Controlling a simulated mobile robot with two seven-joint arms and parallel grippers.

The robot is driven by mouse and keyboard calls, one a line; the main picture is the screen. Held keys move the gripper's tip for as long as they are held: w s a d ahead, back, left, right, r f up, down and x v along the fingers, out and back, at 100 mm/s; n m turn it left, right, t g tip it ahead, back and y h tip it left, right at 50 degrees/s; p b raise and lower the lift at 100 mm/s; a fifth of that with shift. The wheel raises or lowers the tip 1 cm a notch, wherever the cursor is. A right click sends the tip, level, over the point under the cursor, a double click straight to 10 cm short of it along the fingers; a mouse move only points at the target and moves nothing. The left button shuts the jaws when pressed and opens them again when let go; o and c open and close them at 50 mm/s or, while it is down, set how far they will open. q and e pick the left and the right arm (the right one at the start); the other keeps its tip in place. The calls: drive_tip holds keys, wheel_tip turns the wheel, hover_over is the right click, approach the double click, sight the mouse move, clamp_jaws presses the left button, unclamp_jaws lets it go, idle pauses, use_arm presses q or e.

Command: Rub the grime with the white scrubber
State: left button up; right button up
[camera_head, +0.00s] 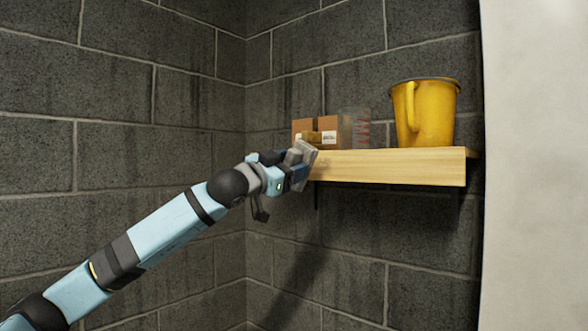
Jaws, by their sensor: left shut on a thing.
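My left gripper (296,165) is at the left end of the wooden shelf, in front of it. It is shut on a pale grey-white block, which looks like the white scrubber (301,151). The fingers partly hide this block. It is beside the shelf's left end, and I cannot tell whether it touches the wood. No distinct patch of grime stands out; the block walls are dark and streaky. My right gripper is not in view.
The wooden shelf (395,168) carries a cardboard box (304,127), a clear measuring cup (356,128) and a yellow bucket (427,115). Dark block walls meet in a corner behind. A pale surface (535,165) stands at the right. The space below the shelf is open.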

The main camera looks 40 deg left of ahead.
use_arm(q)
drive_tip(key=s+b, duration=0.1)
drive_tip(key=s, duration=0.2)
drive_tip(key=shift+a, duration=0.1)
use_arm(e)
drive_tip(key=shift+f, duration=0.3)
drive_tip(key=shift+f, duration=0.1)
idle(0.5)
use_arm(q)
drive_tip(key=w+p, duration=0.1)
drive_tip(key=w, duration=0.1)
drive_tip(key=w+p, duration=0.1)
drive_tip(key=w, duration=0.2)
drive_tip(key=shift+w+d+r, duration=0.1)
drive_tip(key=shift+d, duration=0.1)
drive_tip(key=shift+w+p, duration=0.3)
drive_tip(key=shift+w, duration=0.6)
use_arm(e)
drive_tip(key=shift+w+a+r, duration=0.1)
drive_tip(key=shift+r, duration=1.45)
